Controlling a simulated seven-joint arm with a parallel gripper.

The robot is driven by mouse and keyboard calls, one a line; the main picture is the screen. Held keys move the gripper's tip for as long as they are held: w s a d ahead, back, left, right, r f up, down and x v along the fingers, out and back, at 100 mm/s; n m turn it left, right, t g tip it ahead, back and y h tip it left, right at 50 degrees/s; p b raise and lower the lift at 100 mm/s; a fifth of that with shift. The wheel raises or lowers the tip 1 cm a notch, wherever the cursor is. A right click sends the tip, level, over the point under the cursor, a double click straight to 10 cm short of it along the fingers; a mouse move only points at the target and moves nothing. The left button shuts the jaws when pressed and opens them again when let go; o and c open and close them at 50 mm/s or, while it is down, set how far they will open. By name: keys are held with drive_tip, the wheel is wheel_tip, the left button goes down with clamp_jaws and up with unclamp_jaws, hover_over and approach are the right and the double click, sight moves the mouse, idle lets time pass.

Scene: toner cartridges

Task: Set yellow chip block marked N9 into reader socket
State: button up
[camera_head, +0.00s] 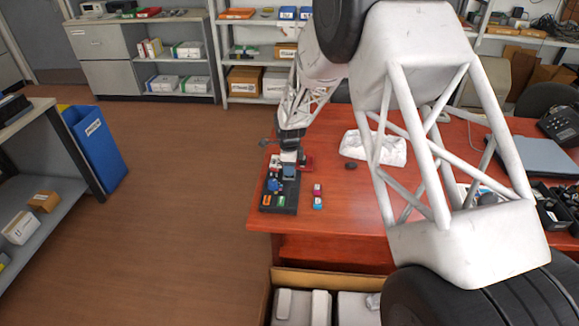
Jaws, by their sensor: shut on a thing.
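My gripper (289,154) is at the far left part of the red-brown table, pointing down just above the back of a dark tray (290,207). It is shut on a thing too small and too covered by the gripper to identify. The tray holds several small coloured blocks, among them a blue one (273,185) and a green one (281,200). A small yellow-orange patch (266,200) shows at the tray's front left; I cannot read any N9 mark. I cannot tell which part is the reader socket.
Two small blocks, one pinkish red (317,189) and one blue and white (317,203), lie right of the tray. A dark small object (351,166) and a crumpled white bag (390,150) lie farther right. The table (345,215) is clear in front of these.

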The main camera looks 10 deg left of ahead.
drive_tip(key=shift+f, duration=0.55)
idle(1.0)
drive_tip(key=o, duration=1)
drive_tip(key=shift+r, duration=0.1)
drive_tip(key=shift+r, duration=2.25)
